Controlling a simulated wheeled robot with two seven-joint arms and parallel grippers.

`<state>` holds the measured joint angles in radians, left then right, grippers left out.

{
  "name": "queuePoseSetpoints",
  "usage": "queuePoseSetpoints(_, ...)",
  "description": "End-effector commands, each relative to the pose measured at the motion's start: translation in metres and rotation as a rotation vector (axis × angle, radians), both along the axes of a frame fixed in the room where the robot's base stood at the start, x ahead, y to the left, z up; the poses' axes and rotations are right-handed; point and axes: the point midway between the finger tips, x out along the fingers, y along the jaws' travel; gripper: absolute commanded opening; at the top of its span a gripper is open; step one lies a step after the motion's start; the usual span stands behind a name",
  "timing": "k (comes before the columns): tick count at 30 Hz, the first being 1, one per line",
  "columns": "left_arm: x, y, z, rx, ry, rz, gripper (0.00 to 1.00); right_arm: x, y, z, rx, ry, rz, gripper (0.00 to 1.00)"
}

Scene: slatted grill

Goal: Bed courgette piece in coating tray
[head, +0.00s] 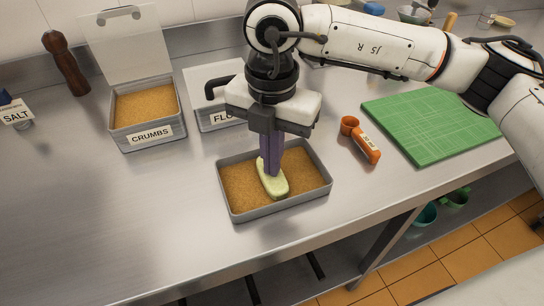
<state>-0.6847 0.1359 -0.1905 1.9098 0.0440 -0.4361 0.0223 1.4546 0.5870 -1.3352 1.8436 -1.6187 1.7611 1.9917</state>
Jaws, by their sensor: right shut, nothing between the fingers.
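The coating tray (226,197) is a grey rectangular tray with golden crumbs, in the middle of the steel counter. The pale green courgette piece (272,186) lies on the crumbs near the middle of the tray. My right gripper (271,172) points straight down over the tray. Its purple fingers are shut and empty, with the tips at the far end of the courgette piece, apparently at its top surface; whether they touch it I cannot tell. The fingers hide a little of the piece and of the crumbs behind. My left gripper is not in view.
A CRUMBS container (147,133) with raised lid and a partly hidden FLOUR container (210,119) stand behind. A pepper mill (67,64) and SALT container (17,114) are left. The front-left counter is clear.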

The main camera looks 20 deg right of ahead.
Motion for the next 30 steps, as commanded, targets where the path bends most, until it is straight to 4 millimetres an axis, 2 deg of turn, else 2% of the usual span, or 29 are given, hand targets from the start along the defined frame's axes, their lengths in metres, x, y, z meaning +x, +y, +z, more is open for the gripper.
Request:
queuePoseSetpoints(5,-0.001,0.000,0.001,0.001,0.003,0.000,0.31,0.000,0.000,0.003,0.000,0.000,0.000,0.00)
queuePoseSetpoints(19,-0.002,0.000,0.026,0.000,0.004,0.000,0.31,0.000,0.000,0.048,0.000,0.000,0.000,0.00)
queuePoseSetpoints(30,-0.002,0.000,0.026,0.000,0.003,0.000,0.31,0.000,0.000,0.050,0.000,0.000,0.000,0.00)
